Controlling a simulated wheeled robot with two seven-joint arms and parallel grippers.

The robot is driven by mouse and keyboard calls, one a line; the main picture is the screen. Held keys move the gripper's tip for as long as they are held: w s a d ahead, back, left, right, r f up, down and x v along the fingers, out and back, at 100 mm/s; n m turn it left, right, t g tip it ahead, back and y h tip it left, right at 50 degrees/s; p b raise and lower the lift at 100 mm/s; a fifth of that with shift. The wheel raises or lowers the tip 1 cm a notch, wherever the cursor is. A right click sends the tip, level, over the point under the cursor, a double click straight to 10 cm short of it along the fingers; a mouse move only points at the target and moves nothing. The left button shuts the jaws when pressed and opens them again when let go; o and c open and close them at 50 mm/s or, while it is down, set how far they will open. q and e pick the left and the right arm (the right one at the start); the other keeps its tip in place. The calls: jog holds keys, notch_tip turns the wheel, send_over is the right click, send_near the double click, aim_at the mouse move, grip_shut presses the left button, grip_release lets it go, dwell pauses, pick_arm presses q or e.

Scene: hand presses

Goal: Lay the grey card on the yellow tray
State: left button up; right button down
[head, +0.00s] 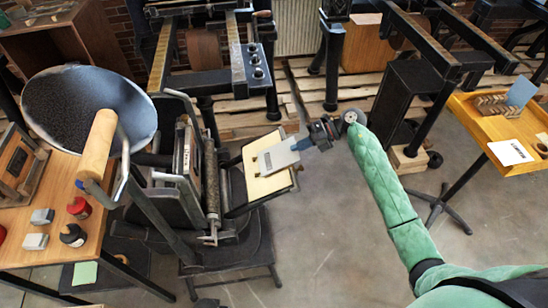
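A grey card (276,158) is over a pale yellow, dark-edged tray (265,184) at the front of the small press, in the middle of the head view. My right gripper (299,146), on the green-sleeved arm, is at the card's right edge with its blue fingertips closed on it. The card covers part of the tray. I cannot tell whether its underside touches the tray or hangs just above it. My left gripper is out of view.
The press with its round ink disc (88,105) and wooden handle (97,147) stands left of the tray. A bench (92,222) holds small tins and blocks. An orange-yellow stand (470,118) with cards is at right. The floor between is clear.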

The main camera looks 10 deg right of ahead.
jog(key=shift+v, duration=1.05)
jog(key=d+r, duration=0.1)
jog(key=r+p, duration=0.1)
jog(key=r, duration=0.1)
jog(key=d+r+p, duration=0.1)
jog(key=shift+d+r, duration=0.2)
jog(key=shift+d, duration=0.1)
